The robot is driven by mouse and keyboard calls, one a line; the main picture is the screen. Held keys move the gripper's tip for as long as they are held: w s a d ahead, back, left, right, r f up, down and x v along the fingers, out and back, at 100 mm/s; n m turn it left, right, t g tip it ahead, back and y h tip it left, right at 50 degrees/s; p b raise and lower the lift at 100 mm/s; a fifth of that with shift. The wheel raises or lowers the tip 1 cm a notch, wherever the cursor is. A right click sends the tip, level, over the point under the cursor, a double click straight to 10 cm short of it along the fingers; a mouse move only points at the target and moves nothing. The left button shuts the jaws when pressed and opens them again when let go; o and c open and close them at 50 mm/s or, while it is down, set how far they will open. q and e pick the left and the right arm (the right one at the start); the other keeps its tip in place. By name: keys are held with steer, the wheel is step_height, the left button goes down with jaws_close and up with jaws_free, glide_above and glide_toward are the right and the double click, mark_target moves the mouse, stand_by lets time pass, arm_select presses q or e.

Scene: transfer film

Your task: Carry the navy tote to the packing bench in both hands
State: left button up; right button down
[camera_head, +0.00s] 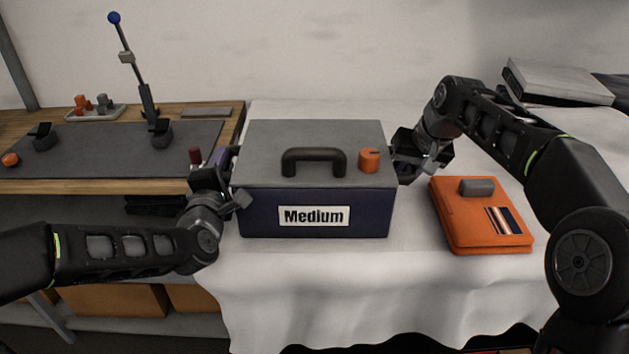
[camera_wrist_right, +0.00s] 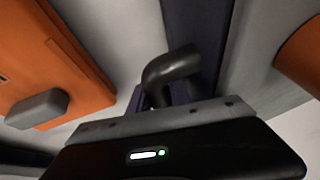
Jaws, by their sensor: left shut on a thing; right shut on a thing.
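The navy tote (camera_head: 262,222) has a grey lid, a "Medium" label, a black top handle and an orange knob on the lid. It is upright on or just above the white-covered table; I cannot tell which. My left gripper (camera_head: 224,180) is shut on its left side, and my right gripper (camera_head: 409,165) is shut on its right side. In the right wrist view a dark curved side handle (camera_wrist_right: 168,74) stands out from the tote's navy wall (camera_wrist_right: 212,45). The wooden bench (camera_head: 215,132) at the left, with a dark mat, may be the packing bench.
An orange case (camera_head: 480,234) lies on the white cloth (camera_head: 300,275), right of the tote. On the wooden bench are a blue-tipped jointed stand (camera_head: 130,65), a small tray (camera_head: 95,113) and an orange knob (camera_head: 11,160). A grey box (camera_head: 557,82) lies at the back right.

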arm_select(q)
steer(key=shift+r, duration=0.15)
jaws_close()
steer(key=shift+r, duration=0.1)
stand_by(0.7)
